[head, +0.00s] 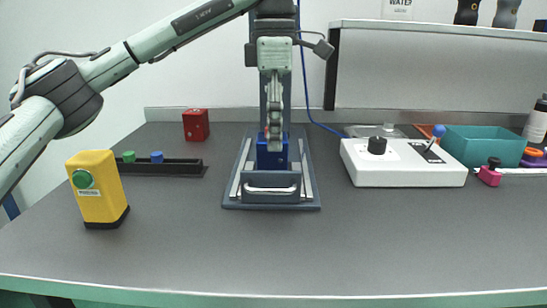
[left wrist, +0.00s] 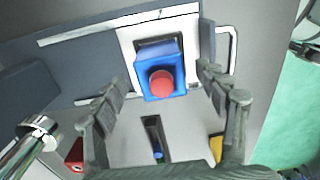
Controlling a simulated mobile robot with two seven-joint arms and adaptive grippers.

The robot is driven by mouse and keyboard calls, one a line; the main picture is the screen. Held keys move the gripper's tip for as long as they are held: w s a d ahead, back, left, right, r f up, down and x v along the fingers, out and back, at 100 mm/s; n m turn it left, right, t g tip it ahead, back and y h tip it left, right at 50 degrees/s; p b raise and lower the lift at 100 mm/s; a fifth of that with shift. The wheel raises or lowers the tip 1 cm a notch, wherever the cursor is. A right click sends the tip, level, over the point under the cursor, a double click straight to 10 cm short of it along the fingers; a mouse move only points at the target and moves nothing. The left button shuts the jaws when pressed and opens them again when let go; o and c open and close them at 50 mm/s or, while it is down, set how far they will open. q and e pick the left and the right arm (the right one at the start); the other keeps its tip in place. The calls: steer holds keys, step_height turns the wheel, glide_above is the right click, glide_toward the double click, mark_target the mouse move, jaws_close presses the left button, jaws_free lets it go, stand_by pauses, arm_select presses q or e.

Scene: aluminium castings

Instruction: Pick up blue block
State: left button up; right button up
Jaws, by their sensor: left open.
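The blue block (head: 263,160) sits on a dark blue-grey base with light rails (head: 233,190), near the middle back of the table. My left gripper (head: 275,146) points down over it, its fingers overlapping the block in the head view. In the left wrist view the blue block (left wrist: 145,58) has a round red part (left wrist: 161,83) on its face. The fingers of my left gripper (left wrist: 160,78) are spread to either side of the block, with gaps between. The gripper is open and holds nothing. My right gripper is not in view.
A grey drawer-like part with a handle (head: 270,191) is in front of the block. A yellow box with a green button (head: 98,200) and a black rail (head: 180,168) are left. A red box (head: 196,125) is behind. A white control box (head: 400,170) and teal bin (head: 485,148) are right.

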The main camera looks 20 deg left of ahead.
mark_target(272, 153)
arm_select(q)
steer(key=f, duration=0.4)
steer(key=shift+s+a, duration=0.15)
steer(key=shift+a, duration=0.05)
steer(key=shift+f, duration=0.4)
steer(key=c, duration=1.5)
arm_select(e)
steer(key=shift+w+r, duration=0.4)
arm_select(q)
steer(key=shift+r, duration=0.1)
